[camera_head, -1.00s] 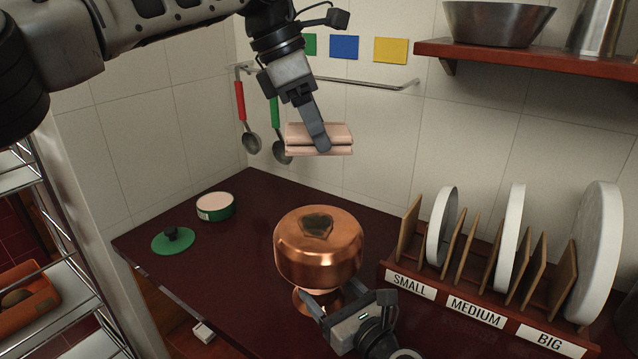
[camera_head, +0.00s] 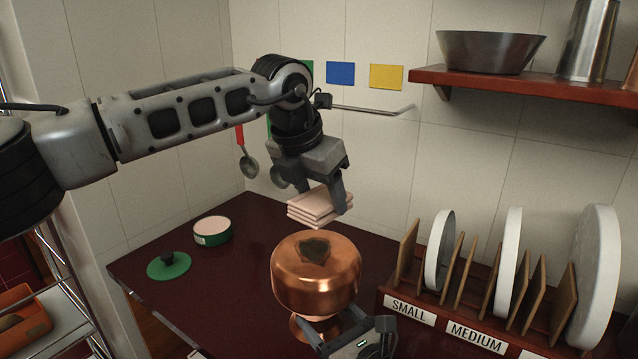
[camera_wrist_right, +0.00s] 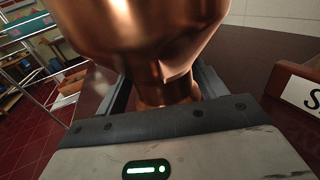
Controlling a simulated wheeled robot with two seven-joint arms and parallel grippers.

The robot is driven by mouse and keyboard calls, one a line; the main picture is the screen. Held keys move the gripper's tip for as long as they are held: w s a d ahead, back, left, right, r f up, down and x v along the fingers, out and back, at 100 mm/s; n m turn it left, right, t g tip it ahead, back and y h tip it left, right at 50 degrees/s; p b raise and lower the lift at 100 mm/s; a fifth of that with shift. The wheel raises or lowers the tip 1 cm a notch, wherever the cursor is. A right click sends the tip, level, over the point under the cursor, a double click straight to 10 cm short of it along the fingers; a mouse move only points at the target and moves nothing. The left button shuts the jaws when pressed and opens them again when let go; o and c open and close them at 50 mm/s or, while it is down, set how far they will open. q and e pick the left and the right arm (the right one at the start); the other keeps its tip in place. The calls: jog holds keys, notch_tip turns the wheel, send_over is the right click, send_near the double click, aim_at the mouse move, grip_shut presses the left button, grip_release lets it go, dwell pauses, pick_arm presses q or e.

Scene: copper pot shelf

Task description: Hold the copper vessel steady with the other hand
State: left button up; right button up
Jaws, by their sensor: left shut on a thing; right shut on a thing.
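The copper vessel (camera_head: 315,274) stands upside down on the dark red counter, its wide body above a narrow neck, with a dark patch on top. My right gripper (camera_head: 345,330) is at its lower right, shut on the neck; the right wrist view shows the copper neck (camera_wrist_right: 165,92) between the fingers. My left gripper (camera_head: 335,195) is shut on a folded pinkish cloth (camera_head: 314,206) and holds it just above and behind the vessel, apart from its top.
A green tin (camera_head: 212,231) with pale contents and a green lid (camera_head: 169,265) are at the counter's left. A labelled rack (camera_head: 440,322) with white discs and wooden dividers stands at right. A shelf (camera_head: 530,86) with a metal bowl (camera_head: 488,51) hangs above.

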aim_at(319, 246)
pick_arm(q)
jog(key=shift+f, duration=2.75)
pick_arm(e)
jog(key=shift+r, duration=0.2)
pick_arm(q)
jog(key=shift+s+a+f, duration=0.3)
jog(key=shift+s+f, duration=0.1)
jog(key=shift+f, duration=0.15)
jog(key=shift+s+a, duration=0.7)
jog(key=shift+s, duration=0.35)
jog(key=w+d, duration=0.2)
jog(key=shift+w, duration=0.3)
pick_arm(e)
jog(key=shift+r, duration=0.1)
pick_arm(q)
jog(key=shift+w+r, duration=0.2)
jog(key=shift+r, duration=3.9)
